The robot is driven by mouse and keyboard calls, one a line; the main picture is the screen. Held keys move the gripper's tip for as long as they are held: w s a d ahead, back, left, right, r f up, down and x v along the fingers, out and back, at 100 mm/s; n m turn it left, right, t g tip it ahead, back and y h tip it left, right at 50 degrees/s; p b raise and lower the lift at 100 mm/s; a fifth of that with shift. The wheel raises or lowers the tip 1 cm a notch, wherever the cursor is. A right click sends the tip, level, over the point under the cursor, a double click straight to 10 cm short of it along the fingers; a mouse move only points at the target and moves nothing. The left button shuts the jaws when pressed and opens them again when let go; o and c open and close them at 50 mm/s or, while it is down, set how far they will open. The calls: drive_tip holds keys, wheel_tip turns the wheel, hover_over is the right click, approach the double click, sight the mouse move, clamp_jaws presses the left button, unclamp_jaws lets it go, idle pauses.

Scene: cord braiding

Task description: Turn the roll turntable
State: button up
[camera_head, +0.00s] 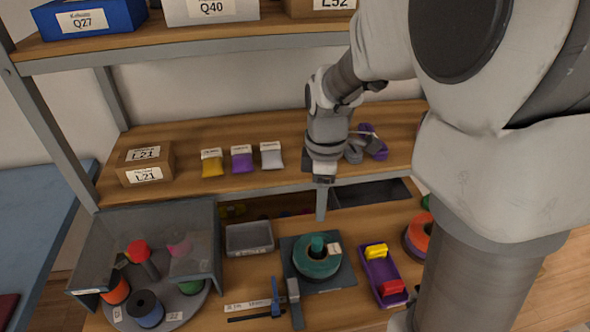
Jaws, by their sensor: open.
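The roll turntable (178,305) is a grey round plate at the lower left, partly under a see-through cover (100,235). It carries an orange roll (115,291), a dark blue roll (146,309), a green roll (191,287) and a pink roll (180,246). A post with a red knob (138,250) stands near its middle. The cover dims the rear rolls. My gripper (323,179) is open, pointing down at the front edge of the middle shelf, well to the right of and above the turntable. Its fingers are small in view and appear empty.
A teal roll (316,265) lies on a dark mat right of a grey tray (249,238). A purple tray (379,272) holds yellow and red pieces. A blue-handled tool (275,294) lies in front. The middle shelf (205,195) holds small packets and a box (145,165).

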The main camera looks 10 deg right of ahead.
sight(317, 240)
wheel_tip(317, 240, down, 13)
drive_tip(key=shift+b, duration=0.9)
clamp_jaws()
